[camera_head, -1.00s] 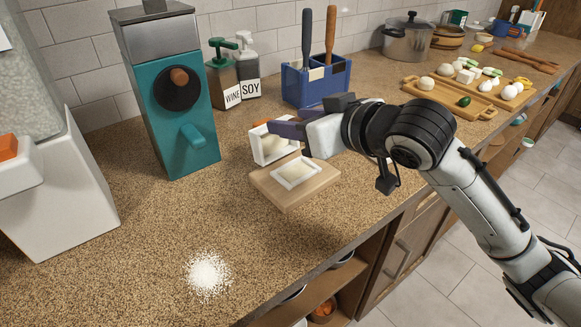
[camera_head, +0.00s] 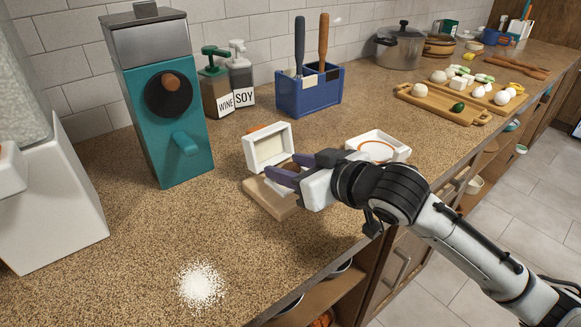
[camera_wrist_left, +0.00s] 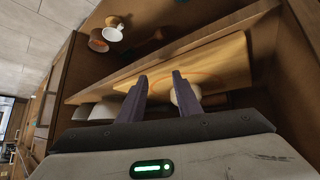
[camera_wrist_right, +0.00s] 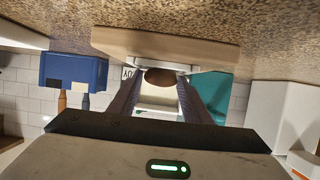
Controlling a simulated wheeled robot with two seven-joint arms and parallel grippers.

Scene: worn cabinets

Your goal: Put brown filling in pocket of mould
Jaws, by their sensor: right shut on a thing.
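The small white mould stands open on a wooden board (camera_head: 262,197) on the speckled counter. Its raised white half (camera_head: 268,148) holds a cream layer. The lower half is mostly hidden by my right gripper (camera_head: 283,173) in the head view; its white edge (camera_wrist_right: 180,66) shows in the right wrist view. That gripper is low over it, shut on the brown filling (camera_wrist_right: 160,77), a dark oval between the fingertips. I cannot tell if the filling touches the pocket. My left gripper (camera_wrist_left: 158,82) is open and empty, near the shelves under the counter, and out of the head view.
A white dish (camera_head: 378,146) with an orange-brown ring stands behind my right arm. A teal machine (camera_head: 160,110), soy and wine bottles (camera_head: 230,80) and a blue utensil holder (camera_head: 310,92) stand along the wall. White powder (camera_head: 201,286) lies on the clear front counter.

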